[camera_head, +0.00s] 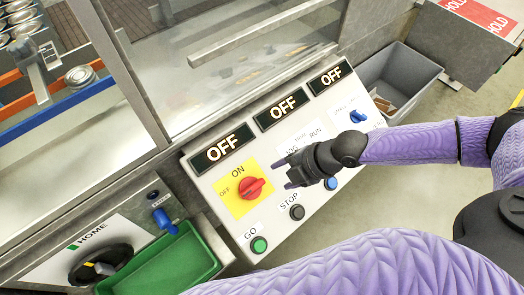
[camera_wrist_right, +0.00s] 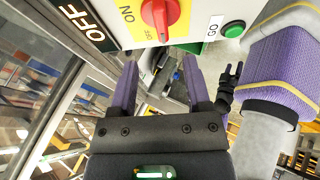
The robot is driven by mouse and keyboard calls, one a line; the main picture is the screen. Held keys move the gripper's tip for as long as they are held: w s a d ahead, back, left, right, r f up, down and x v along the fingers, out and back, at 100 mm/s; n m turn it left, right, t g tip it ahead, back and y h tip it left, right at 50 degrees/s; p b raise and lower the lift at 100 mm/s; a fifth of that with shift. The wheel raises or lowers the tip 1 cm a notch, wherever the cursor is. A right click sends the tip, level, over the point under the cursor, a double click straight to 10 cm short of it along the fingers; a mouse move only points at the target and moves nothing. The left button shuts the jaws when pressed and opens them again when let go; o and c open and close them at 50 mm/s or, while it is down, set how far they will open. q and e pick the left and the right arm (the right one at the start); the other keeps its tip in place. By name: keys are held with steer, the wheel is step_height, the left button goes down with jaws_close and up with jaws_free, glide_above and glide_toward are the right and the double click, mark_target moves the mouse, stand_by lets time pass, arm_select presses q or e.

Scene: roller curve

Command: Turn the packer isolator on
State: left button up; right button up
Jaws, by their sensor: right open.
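The isolator is a red rotary knob (camera_head: 252,188) on a yellow plate (camera_head: 238,206) marked ON above and OFF at the left. Its handle lies roughly sideways, in line with the OFF word. The knob also shows at the top of the right wrist view (camera_wrist_right: 160,14). My right gripper (camera_head: 288,174) is open and empty, just right of the knob and apart from it, over the control panel. Its two purple fingers (camera_wrist_right: 160,82) show in the right wrist view. My left gripper (camera_wrist_right: 229,84) seems to show small and dark there; its jaws are unclear.
Three black OFF displays (camera_head: 222,149) line the panel's top. Green GO (camera_head: 259,244) and black STOP (camera_head: 297,212) buttons sit below, a blue switch (camera_head: 357,117) at the right. A green tray (camera_head: 165,265) stands left, a grey bin (camera_head: 398,78) at upper right.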

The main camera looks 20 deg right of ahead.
mark_target(257, 186)
steer(key=b+x, duration=0.2)
steer(key=x, duration=0.7)
steer(key=shift+s+a, duration=0.15)
steer(key=shift+s, duration=0.05)
steer(key=shift+w+a+f, duration=0.15)
steer(key=shift+a+f, duration=0.1)
steer(key=shift+f, duration=0.05)
arm_select(q)
steer(key=shift+s+a+f, duration=0.15)
steer(key=shift+a+f, duration=0.1)
steer(key=shift+f, duration=0.25)
steer(key=shift+s+a+f, duration=0.1)
steer(key=shift+a+f, duration=0.1)
steer(key=shift+f, duration=0.25)
steer(key=shift+d, duration=0.1)
arm_select(e)
steer(key=shift+c, duration=0.5)
steer(key=c, duration=0.5)
arm_select(q)
steer(key=shift+w+d, duration=0.1)
steer(key=shift+d, duration=0.1)
arm_select(e)
jaws_close()
